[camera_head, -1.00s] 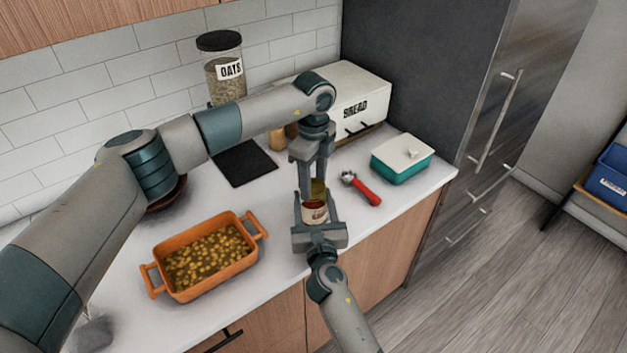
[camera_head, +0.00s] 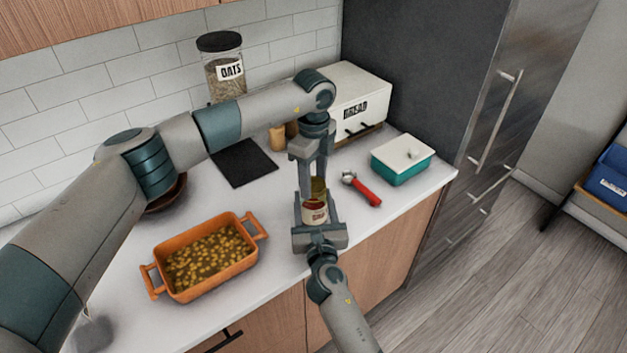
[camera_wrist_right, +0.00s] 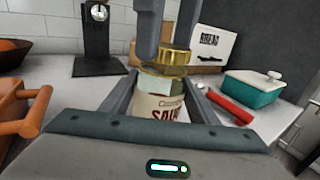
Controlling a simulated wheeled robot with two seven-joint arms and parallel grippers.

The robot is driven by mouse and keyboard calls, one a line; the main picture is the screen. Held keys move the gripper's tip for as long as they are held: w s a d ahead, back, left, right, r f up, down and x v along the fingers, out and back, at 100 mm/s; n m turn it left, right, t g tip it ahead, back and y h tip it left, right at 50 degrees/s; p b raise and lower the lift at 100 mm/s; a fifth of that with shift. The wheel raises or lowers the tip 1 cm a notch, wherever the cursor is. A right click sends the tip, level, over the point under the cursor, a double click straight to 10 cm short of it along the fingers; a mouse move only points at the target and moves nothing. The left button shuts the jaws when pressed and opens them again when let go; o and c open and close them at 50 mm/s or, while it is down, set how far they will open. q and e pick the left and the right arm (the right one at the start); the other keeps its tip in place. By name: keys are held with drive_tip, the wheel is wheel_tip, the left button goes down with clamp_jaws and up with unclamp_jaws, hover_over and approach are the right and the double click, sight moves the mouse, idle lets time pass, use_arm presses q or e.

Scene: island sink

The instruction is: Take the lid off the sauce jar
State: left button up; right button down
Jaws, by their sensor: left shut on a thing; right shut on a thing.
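The sauce jar (camera_head: 314,214), with a cream and red label, stands upright between the fingers of my right gripper (camera_head: 315,206), which is shut on its sides. The jar (camera_wrist_right: 156,104) also shows in the right wrist view. My left gripper (camera_head: 317,184) reaches down from above and is shut on the gold lid (camera_head: 318,190).
An orange dish of food (camera_head: 208,258) stands to the left on the counter. A red-handled tool (camera_head: 362,188) and a teal box with a white lid (camera_head: 402,158) lie to the right. A bread box (camera_head: 350,103) and an oats jar (camera_head: 222,72) stand behind.

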sight(313, 184)
use_arm(q)
drive_tip(key=shift+r, duration=0.8)
drive_tip(key=shift+r, duration=2)
use_arm(e)
drive_tip(key=c, duration=0.6)
unclamp_jaws()
drive_tip(key=shift+s, duration=0.15)
use_arm(q)
drive_tip(key=shift+f+b, duration=0.75)
use_arm(e)
drive_tip(key=s, duration=0.4)
drive_tip(key=s+d, duration=0.1)
drive_tip(key=s, duration=0.6)
drive_tip(key=shift+s+d, duration=0.2)
drive_tip(key=shift+s, duration=0.15)
